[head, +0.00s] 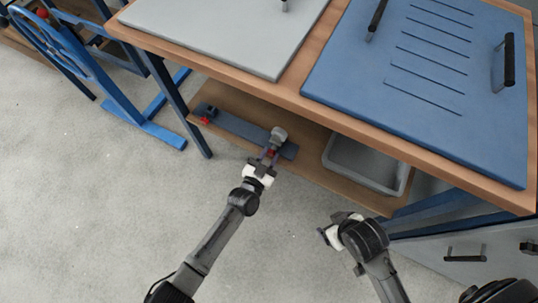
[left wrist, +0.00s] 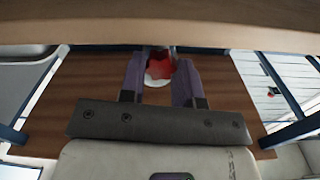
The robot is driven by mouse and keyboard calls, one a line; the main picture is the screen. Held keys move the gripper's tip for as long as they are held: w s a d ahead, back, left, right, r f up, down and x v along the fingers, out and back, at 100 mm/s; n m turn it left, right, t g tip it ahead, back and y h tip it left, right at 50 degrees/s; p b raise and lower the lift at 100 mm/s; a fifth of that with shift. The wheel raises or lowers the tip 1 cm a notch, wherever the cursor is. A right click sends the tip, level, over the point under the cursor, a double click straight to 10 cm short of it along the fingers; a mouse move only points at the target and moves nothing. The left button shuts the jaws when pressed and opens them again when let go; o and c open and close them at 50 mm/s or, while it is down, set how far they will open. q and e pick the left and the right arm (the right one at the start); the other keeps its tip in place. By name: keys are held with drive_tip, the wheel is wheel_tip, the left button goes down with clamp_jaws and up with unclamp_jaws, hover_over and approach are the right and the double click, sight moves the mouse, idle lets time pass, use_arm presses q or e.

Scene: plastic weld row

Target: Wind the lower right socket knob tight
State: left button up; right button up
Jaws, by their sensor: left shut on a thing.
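The lower right socket knob (head: 271,153) is red and sits near the right end of a blue-grey bar on the lower shelf. My left gripper (head: 269,156) reaches it from the front and is shut on it. In the left wrist view the red knob (left wrist: 160,68) shows between the two fingers, with a pale round part around its lower edge. The fingers hide its sides. A grey rounded part (head: 279,134) stands just behind it. My right gripper (head: 328,234) hangs in front of the bench, away from the knob; its jaw opening is unclear.
Another red knob (head: 204,120) is at the bar's left end. A grey bin (head: 403,180) stands on the lower shelf (head: 314,168) to the right. The wooden bench top (head: 285,97) overhangs the shelf. Bare floor (head: 100,200) lies in front.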

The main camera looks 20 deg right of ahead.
use_arm(q)
drive_tip(key=shift+n, duration=0.8)
drive_tip(key=n, duration=0.4)
drive_tip(key=o, duration=0.9)
drive_tip(key=shift+a, duration=0.15)
